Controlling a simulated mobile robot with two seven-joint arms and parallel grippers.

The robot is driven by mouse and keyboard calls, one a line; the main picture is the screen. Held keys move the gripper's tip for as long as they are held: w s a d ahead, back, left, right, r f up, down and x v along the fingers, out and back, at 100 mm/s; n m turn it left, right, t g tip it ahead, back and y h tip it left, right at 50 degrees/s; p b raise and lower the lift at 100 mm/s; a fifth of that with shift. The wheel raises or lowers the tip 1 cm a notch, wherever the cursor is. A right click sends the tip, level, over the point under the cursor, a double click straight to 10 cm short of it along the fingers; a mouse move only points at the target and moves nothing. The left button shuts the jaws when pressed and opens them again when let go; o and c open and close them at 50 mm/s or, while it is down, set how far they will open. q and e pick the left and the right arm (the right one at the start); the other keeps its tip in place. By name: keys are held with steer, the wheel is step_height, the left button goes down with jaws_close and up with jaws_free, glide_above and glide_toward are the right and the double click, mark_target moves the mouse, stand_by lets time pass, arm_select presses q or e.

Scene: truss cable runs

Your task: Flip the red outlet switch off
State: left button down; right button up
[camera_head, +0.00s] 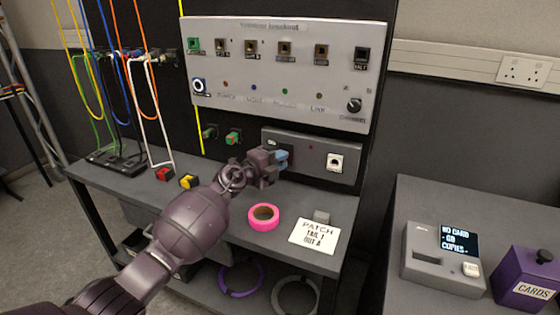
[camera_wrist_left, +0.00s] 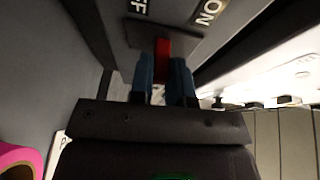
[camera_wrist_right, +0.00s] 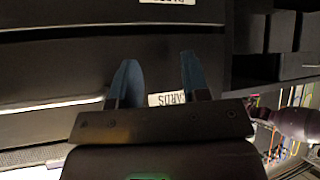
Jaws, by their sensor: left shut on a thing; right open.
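The red outlet switch (camera_wrist_left: 163,47) shows in the left wrist view on a dark plate, between the lettering ON and a partly hidden word ending in FF. My left gripper (camera_wrist_left: 163,75) is shut on the red switch, its two blue fingers on either side of it. In the head view my left gripper (camera_head: 283,158) is at the grey outlet box (camera_head: 347,143) on the back of the bench, and it hides the switch there. My right gripper (camera_wrist_right: 155,75) is open and empty in the right wrist view, in front of dark panels; it is not in the head view.
A pink tape roll (camera_head: 263,217) and a white PATCH card (camera_head: 314,236) lie on the bench below my left arm. A white socket (camera_head: 335,162) is right of my gripper. The panel (camera_head: 280,75) hangs above. A purple CARDS box (camera_head: 527,277) stands far right.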

arm_select(q)
steer(key=shift+f+t+h+b, duration=0.4)
steer(key=shift+f+b, duration=0.4)
steer(key=shift+f, duration=0.1)
steer(key=shift+f+m+t+b, duration=0.2)
steer(key=shift+m+t+b, duration=0.15)
steer(key=shift+b, duration=0.5)
steer(key=shift+t+h+b, duration=0.25)
steer(key=shift+h+b, duration=0.25)
steer(key=shift+b, duration=0.25)
steer(key=shift+r+m+b, duration=0.2)
steer(key=shift+m+b, duration=0.05)
steer(key=shift+b, duration=0.1)
steer(key=shift+r, duration=0.35)
steer(key=c, duration=1.2)
jaws_free()
steer(key=shift+o, duration=0.6)
steer(key=p+v, duration=0.1)
steer(key=v, duration=0.9)
steer(key=shift+s+a+f+p, duration=0.15)
steer(key=shift+f+p, duration=0.1)
steer(key=shift+p, duration=0.1)
steer(key=shift+f, duration=0.1)
arm_select(e)
steer(key=shift+g, duration=0.3)
step_height(320, 180, down, 4)
steer(key=shift+s+d, duration=0.15)
arm_select(q)
steer(key=shift+o, duration=0.2)
